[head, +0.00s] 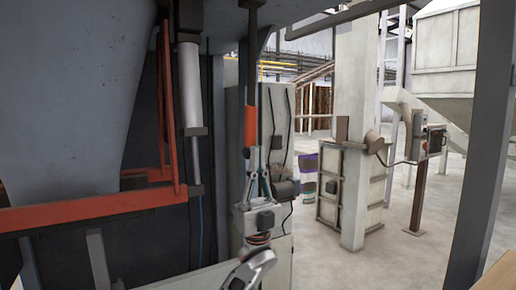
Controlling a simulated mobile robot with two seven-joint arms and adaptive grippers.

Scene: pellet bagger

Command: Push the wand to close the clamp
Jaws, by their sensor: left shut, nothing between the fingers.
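The wand (250,124) hangs upright in the middle of the head view, a dark rod with an orange-red grip at its lower end. My left gripper (259,152) is shut and empty, pointing up just below the grip. Its fingertips overlap the grip's lower end in the picture; I cannot tell whether they touch it. Red bars, probably the clamp (88,214), run across the left, with a thin upright red frame beside a pale cylinder (190,88). Whether the clamp is open or closed is unclear. My right gripper is not in view.
A large grey hopper (70,80) fills the upper left. A pale cabinet (279,110) stands behind my left gripper. A pale column (355,130), a control box on a post (432,143) and a dark upright beam (486,140) stand right. Open floor lies between them.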

